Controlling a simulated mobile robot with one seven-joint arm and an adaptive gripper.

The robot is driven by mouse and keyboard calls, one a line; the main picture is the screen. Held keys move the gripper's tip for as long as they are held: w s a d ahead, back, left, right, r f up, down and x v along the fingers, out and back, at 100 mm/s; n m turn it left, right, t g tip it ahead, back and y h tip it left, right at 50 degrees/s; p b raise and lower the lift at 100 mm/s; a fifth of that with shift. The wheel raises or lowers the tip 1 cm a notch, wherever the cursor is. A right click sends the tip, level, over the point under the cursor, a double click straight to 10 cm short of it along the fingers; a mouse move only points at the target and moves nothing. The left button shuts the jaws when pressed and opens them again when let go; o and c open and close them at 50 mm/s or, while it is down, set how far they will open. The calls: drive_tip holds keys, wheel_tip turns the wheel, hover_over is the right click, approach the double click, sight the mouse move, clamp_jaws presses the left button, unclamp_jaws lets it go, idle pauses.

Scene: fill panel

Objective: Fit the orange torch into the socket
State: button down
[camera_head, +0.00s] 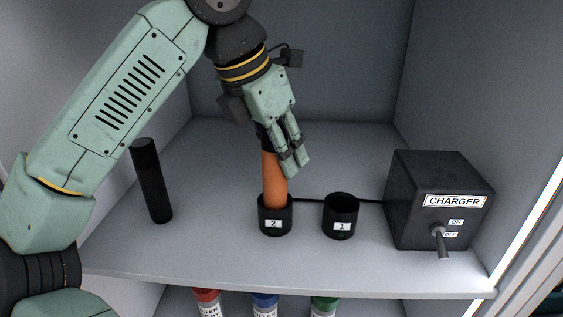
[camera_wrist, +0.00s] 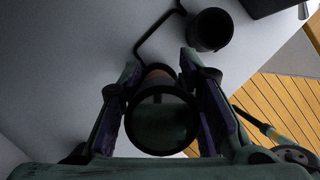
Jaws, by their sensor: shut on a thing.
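The orange torch (camera_head: 274,182) stands nearly upright, with its lower end inside the black socket labelled 2 (camera_head: 275,224). I cannot tell how deep it sits. My gripper (camera_head: 289,163) is shut on the upper part of the torch, near its dark head. In the wrist view the torch's round dark end (camera_wrist: 162,119) lies between the two fingers of my gripper (camera_wrist: 166,100) and hides most of the orange body. The black socket labelled 1 (camera_head: 341,225) is empty, to the right of socket 2. It also shows in the wrist view (camera_wrist: 210,31).
A black charger box (camera_head: 420,210) with an ON/OFF switch lever (camera_head: 440,240) stands at the right, joined by a cable to the sockets. A black cylinder (camera_head: 152,182) stands at the left. Bottles with red, blue and green caps (camera_head: 265,301) are under the shelf (camera_head: 220,265).

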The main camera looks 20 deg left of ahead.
sight(264, 131)
drive_tip(key=shift+f, duration=1.4)
drive_tip(key=shift+f, duration=0.1)
drive_tip(key=shift+f, duration=0.15)
drive_tip(key=c, duration=1.2)
unclamp_jaws()
drive_tip(key=shift+r, duration=0.3)
drive_tip(key=v, duration=0.7)
drive_tip(key=shift+a+r+b, duration=0.1)
drive_tip(key=shift+r+b, duration=0.1)
drive_tip(key=shift+b, duration=0.2)
